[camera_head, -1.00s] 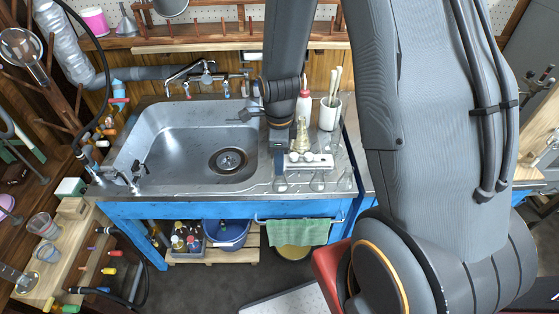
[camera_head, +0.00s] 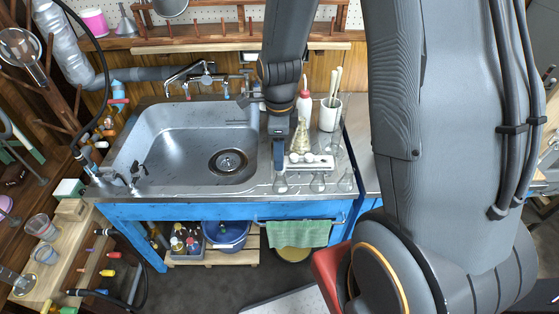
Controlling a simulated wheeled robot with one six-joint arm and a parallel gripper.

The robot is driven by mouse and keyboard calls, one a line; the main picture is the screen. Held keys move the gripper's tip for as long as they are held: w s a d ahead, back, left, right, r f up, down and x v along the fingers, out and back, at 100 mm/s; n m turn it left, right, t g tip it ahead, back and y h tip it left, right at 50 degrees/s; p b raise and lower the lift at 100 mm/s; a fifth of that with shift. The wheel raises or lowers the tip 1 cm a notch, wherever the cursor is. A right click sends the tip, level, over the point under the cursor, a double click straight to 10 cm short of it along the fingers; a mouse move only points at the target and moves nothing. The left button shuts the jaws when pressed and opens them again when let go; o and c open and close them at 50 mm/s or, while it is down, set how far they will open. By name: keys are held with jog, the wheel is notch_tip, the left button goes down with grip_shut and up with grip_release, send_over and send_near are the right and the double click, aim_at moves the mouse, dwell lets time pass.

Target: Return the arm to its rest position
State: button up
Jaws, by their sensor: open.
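My arm comes down from the top of the camera_head view, with its large grey links filling the right side. My gripper (camera_head: 279,155) hangs over the right edge of the sink basin, just left of a white rack (camera_head: 308,162). It is open, and I see nothing held in it. One finger hides much of the other, so the gap between them is hard to see. Small glass flasks (camera_head: 317,183) stand on the steel counter just below and right of the gripper.
The steel sink (camera_head: 150,150) is empty, with a faucet (camera_head: 207,78) behind it. A red-capped wash bottle (camera_head: 304,103) and a white cup of brushes (camera_head: 329,117) stand close to the gripper's right. A wooden side table (camera_head: 62,240) with beakers is at left.

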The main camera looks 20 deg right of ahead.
jog(key=shift+r, duration=1.9)
jog(key=shift+s+r, duration=0.1)
jog(key=s+r+n, duration=0.2)
jog(key=s+n, duration=0.2)
jog(key=n, duration=0.7)
jog(key=s+r+n+t, duration=0.1)
jog(key=s+r+n, duration=0.2)
jog(key=n, duration=0.8)
jog(key=shift+s, duration=1.2)
